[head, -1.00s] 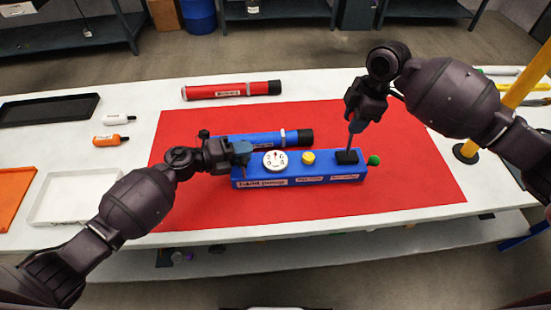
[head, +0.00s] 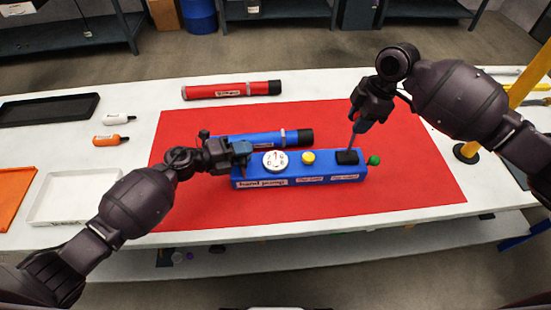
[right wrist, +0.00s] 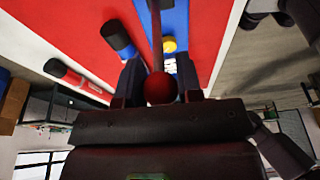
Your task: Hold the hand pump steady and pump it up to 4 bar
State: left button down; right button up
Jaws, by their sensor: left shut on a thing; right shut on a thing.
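The blue hand pump (head: 300,180) lies on the red mat. On its top are a white dial gauge (head: 276,161), a yellow knob (head: 308,157) and a black lever mount (head: 346,157); the dial is too small to read surely. My left gripper (head: 241,153) is shut on the pump's left end. My right gripper (head: 362,124) is above the pump's right end, shut on the pump lever (head: 353,140), which leans right. In the right wrist view the lever's dark red ball (right wrist: 160,88) sits between the fingers.
A blue tube (head: 255,140) with a black cap lies just behind the pump. A red tube (head: 225,91) lies farther back. A green ball (head: 374,160) is at the pump's right end. Bottles, trays and a yellow post (head: 528,78) stand aside. The mat's front is clear.

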jog(key=shift+a, duration=0.1)
jog(key=shift+a+r+h, duration=0.1)
jog(key=shift+a+h, duration=0.25)
jog(key=shift+h, duration=0.05)
pick_arm(q)
jog(key=shift+w, duration=0.1)
pick_arm(e)
jog(key=shift+a+h, duration=0.4)
jog(key=shift+a, duration=0.25)
pick_arm(q)
jog(key=shift+f, duration=0.1)
pick_arm(e)
jog(key=shift+a+h, duration=0.2)
jog(key=shift+h, duration=0.1)
jog(key=o, duration=1.2)
jog(key=shift+d, duration=0.1)
jog(key=shift+d+r, duration=0.2)
jog(key=shift+r, duration=3.15)
